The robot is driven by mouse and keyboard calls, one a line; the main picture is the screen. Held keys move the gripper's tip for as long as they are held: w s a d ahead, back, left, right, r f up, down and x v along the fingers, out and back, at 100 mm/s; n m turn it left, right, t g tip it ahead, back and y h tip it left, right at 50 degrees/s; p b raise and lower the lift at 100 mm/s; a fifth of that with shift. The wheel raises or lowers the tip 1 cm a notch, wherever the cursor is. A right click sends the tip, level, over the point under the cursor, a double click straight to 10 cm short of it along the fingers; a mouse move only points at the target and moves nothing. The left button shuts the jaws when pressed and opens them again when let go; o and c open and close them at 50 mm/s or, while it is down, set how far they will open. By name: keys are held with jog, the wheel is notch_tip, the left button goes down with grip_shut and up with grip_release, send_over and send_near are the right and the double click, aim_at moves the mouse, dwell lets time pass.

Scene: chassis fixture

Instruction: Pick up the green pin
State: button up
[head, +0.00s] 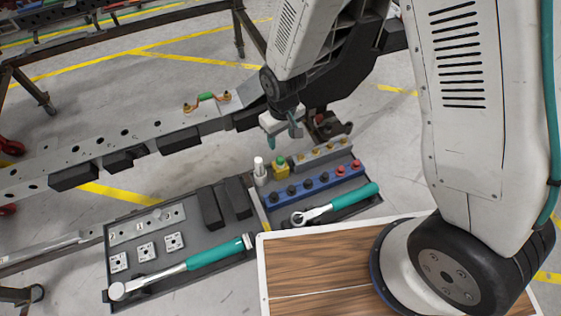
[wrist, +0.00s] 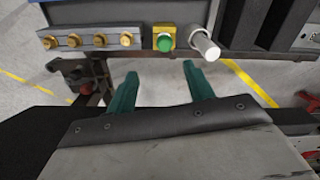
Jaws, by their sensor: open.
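The green pin (head: 281,159) shows as a round green top standing upright in a small yellow block at the back edge of the tool tray. In the wrist view the green pin (wrist: 165,44) lies just beyond the fingertips, roughly in line with the gap between them. My gripper (head: 283,136) has teal fingers, spread apart and empty, close to the pin and apart from it in the head view. The fingers also show in the wrist view (wrist: 160,70). The pin's lower part is hidden in the yellow block.
A white cylinder (head: 259,168) stands right beside the yellow block. A grey strip with brass fittings (head: 325,151) is on its other side. A blue rail with knobs (head: 315,183) lies in front. The long chassis beam (head: 80,160) runs behind the tray (head: 180,285).

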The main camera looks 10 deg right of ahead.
aim_at(280, 158)
jog(key=f, duration=0.7)
jog(key=s+f, duration=0.1)
jog(key=f, duration=0.3)
jog(key=shift+a, duration=0.3)
grip_shut()
